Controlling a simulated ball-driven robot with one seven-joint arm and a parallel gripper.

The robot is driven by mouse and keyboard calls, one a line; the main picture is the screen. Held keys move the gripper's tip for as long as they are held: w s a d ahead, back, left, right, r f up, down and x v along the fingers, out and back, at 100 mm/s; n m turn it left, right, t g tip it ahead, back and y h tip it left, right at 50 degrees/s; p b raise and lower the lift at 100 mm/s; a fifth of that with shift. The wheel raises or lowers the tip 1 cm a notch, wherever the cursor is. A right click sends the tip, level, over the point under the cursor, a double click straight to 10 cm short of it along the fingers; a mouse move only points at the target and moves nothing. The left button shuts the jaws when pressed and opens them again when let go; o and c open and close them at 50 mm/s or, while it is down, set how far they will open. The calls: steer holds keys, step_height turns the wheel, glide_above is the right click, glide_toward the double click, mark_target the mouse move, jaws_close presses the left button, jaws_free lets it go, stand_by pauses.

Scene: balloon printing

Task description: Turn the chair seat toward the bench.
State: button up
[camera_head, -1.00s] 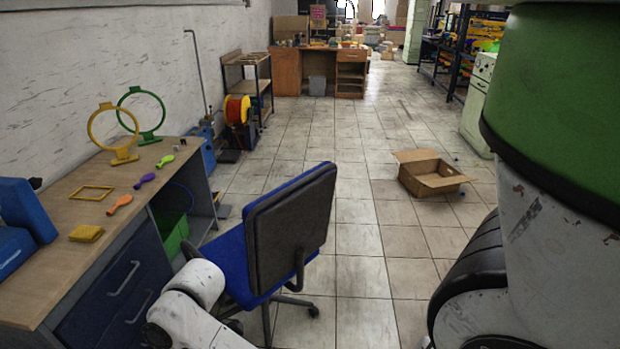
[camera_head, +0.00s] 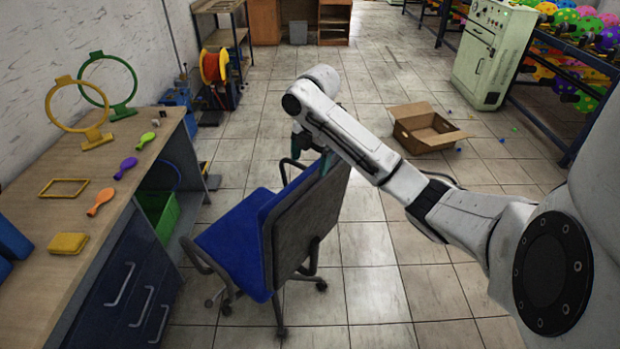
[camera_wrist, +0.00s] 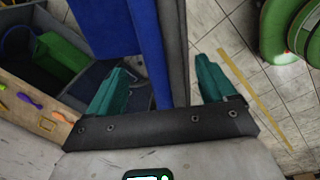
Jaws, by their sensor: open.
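The office chair has a blue seat (camera_head: 232,245) and a backrest (camera_head: 300,232) with a dark grey rear shell. It stands upright beside the bench (camera_head: 85,215), seat on the bench side and backrest to the right. My gripper (camera_head: 324,163) is at the top of the backrest, its teal fingers partly hidden by my arm. In the wrist view my gripper (camera_wrist: 164,75) is open, with the backrest edge between its fingers. The blue pad (camera_wrist: 148,30) is toward the left finger and the grey shell (camera_wrist: 173,35) toward the right. There are gaps on both sides.
The bench holds yellow and green rings, several balloons, a yellow frame and a yellow pad (camera_head: 68,243). A green bin (camera_head: 160,215) sits under it. An open cardboard box (camera_head: 425,128) lies on the floor at right. Tiled floor around the chair is mostly clear.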

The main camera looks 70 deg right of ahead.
step_height(320, 180, down, 9)
steer(key=w+p, duration=0.1)
steer(key=shift+f, duration=0.15)
steer(key=shift+c, duration=0.5)
